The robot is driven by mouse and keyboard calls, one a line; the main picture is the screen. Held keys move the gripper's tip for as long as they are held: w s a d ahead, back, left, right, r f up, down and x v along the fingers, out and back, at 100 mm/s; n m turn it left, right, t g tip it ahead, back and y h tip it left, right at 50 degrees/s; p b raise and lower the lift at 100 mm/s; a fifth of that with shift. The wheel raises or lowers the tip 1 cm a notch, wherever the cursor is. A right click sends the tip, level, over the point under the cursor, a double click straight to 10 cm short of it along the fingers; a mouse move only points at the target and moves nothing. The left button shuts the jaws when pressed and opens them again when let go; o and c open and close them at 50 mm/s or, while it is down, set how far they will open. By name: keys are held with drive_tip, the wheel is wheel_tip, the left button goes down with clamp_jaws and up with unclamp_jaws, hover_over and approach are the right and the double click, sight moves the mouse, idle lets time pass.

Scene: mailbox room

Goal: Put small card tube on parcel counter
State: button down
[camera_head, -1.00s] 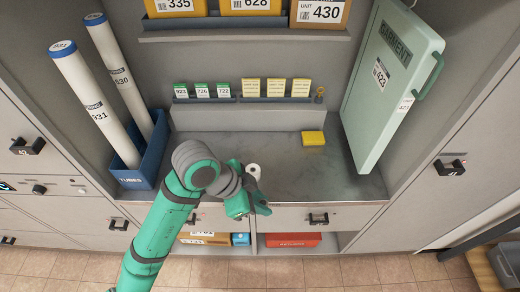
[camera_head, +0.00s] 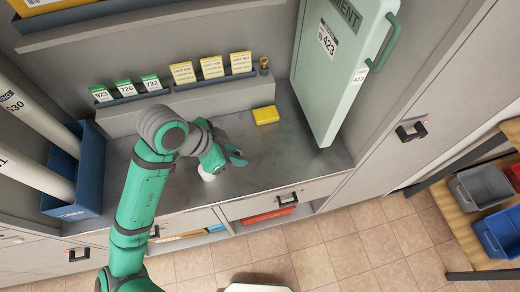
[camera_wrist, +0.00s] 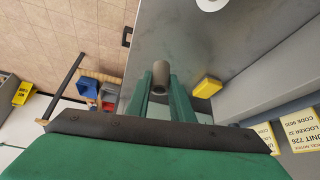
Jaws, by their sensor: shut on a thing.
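My gripper (camera_head: 236,156) is over the grey parcel counter (camera_head: 300,150), between a white round item and a yellow block. In the wrist view my gripper (camera_wrist: 161,85) is shut on the small card tube (camera_wrist: 159,72), a short grey-brown cylinder between the fingertips. In the head view I cannot make out the tube, as the gripper hides it. The counter fills the area behind the tube in the wrist view (camera_wrist: 180,45). I cannot tell whether the tube touches the counter.
The yellow block (camera_head: 265,115) lies near the back of the counter. The white round item (camera_head: 207,174) lies near the front. A blue bin (camera_head: 90,165) with tall tubes stands left. Free counter shows right of the gripper.

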drive_tip(key=w+d+f, duration=0.6)
drive_tip(key=d+f, duration=0.1)
drive_tip(key=shift+w+d+f, duration=0.1)
drive_tip(key=shift+w+d, duration=0.2)
drive_tip(key=shift+x, duration=0.75)
drive_tip(key=shift+w+d+f, duration=0.1)
drive_tip(key=shift+w+f, duration=0.05)
drive_tip(key=shift+f, duration=0.7)
drive_tip(key=shift+w+d+f, duration=0.1)
drive_tip(key=shift+f, duration=0.75)
drive_tip(key=shift+f, duration=0.25)
drive_tip(key=c, duration=1.6)
unclamp_jaws()
drive_tip(key=shift+o, duration=0.2)
drive_tip(key=shift+r, duration=0.15)
